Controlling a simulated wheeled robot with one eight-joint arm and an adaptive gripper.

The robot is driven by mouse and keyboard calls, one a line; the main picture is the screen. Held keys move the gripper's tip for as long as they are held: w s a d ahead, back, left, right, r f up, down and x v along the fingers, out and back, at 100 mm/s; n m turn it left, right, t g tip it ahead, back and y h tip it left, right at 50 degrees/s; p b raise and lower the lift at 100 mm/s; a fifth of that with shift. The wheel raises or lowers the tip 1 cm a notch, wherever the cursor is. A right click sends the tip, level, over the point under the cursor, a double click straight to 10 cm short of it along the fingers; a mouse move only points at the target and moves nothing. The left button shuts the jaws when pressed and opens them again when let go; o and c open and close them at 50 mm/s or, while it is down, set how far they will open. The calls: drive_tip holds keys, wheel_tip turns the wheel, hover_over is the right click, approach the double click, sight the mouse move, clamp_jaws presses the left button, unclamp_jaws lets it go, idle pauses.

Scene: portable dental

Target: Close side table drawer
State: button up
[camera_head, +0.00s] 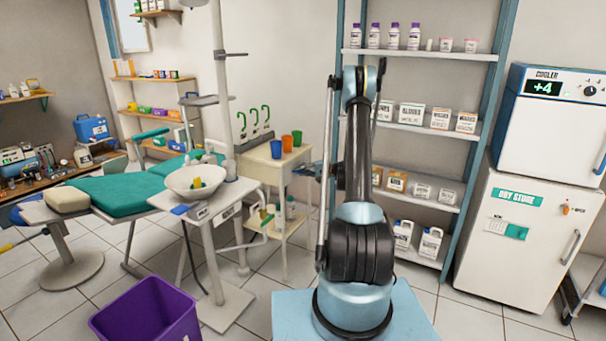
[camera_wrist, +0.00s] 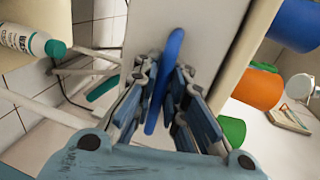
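The cream side table (camera_head: 262,168) stands left of my arm in the head view, with cups on top. In the wrist view, a pale grey front panel (camera_wrist: 200,30), which looks like the drawer front, fills the upper middle. A long blue handle (camera_wrist: 174,50) runs along it. My gripper (camera_wrist: 164,78) has its fingers on either side of the handle, with gaps still visible; whether either finger touches it I cannot tell. In the head view my gripper (camera_head: 316,170) is partly hidden by my arm, beside the table's right side. How far the drawer is out is unclear.
Blue (camera_head: 276,149), orange (camera_head: 287,143) and green (camera_head: 297,138) cups stand on the tabletop. A white bottle with a teal cap (camera_wrist: 25,40) shows on the left in the wrist view. A dental unit with a white bowl (camera_head: 195,182) and a purple bin (camera_head: 148,308) stand further left.

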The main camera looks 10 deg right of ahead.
drive_tip(key=shift+s+d, duration=0.1)
drive_tip(key=shift+d, duration=0.05)
drive_tip(key=v, duration=1.1)
drive_tip(key=shift+s+d, duration=0.2)
drive_tip(key=shift+d, duration=0.15)
drive_tip(key=shift+r, duration=0.1)
drive_tip(key=s+a+r+n+g+h, duration=0.1)
drive_tip(key=s+a+r+g+h, duration=0.1)
drive_tip(key=s+a+r, duration=0.45)
drive_tip(key=s+a+r+n+g+h, duration=0.1)
drive_tip(key=s+r+n+h, duration=0.15)
drive_tip(key=s, duration=0.65)
drive_tip(key=s+a+r+g+h, duration=0.1)
drive_tip(key=s+a+r+g, duration=0.1)
drive_tip(key=s+a+r, duration=0.4)
drive_tip(key=s+d+f+n+g+h, duration=0.1)
drive_tip(key=s+d+f+n+h, duration=0.1)
drive_tip(key=s, duration=1.4)
drive_tip(key=s+d+f+n+g+h, duration=0.1)
drive_tip(key=s+d+f+h, duration=0.4)
drive_tip(key=s, duration=1.1)
drive_tip(key=shift+s+f+n, duration=0.25)
drive_tip(key=shift+s+n, duration=0.1)
drive_tip(key=shift+n, duration=0.1)
